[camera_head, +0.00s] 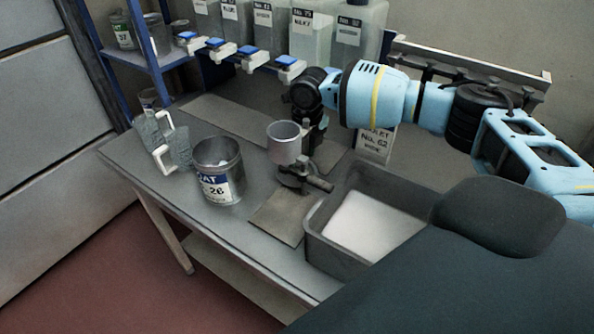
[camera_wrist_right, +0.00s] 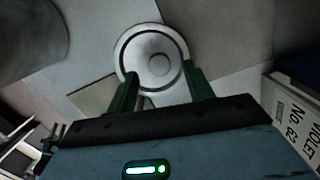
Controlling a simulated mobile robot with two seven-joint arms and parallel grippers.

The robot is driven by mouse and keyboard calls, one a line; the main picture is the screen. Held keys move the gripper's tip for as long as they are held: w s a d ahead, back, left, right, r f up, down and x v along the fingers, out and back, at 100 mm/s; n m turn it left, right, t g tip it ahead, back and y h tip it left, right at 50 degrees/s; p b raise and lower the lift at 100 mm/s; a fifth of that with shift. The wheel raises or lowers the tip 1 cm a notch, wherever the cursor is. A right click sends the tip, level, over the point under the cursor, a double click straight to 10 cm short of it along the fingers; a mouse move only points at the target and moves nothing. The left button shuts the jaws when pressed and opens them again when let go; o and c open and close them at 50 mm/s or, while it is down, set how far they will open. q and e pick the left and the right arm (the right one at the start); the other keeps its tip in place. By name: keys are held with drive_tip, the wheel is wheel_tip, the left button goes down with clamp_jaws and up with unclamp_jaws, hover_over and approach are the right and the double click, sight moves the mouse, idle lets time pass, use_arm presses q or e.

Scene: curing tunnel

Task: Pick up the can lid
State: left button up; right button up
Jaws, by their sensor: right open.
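In the right wrist view, a round silver piece with concentric rings (camera_wrist_right: 152,57) lies just beyond and partly between the fingertips. I cannot tell whether it is the can lid or the inside of the grey cup (camera_head: 284,146) in the head view. No separate lid shows clearly in the head view. The open can (camera_head: 221,183), labelled 26, stands upright left of the cup. My right gripper (camera_head: 313,138) points down just right of the cup. It is open, and its green fingers (camera_wrist_right: 160,88) hold nothing visible. My left gripper is out of view.
A grey tray (camera_head: 318,243) with white contents stands right of a small mat (camera_head: 272,224). Light mugs (camera_head: 179,147) stand at the bench's left end. Several containers with blue-topped taps (camera_head: 290,62) line the back. A labelled box (camera_wrist_right: 293,118) is close on the right.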

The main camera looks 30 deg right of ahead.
wheel_tip(320, 180, down, 2)
drive_tip(key=shift+w, duration=0.15)
drive_tip(key=c, duration=1.1)
drive_tip(key=shift+o, duration=0.2)
drive_tip(key=shift+r, duration=0.1)
wheel_tip(320, 180, up, 28)
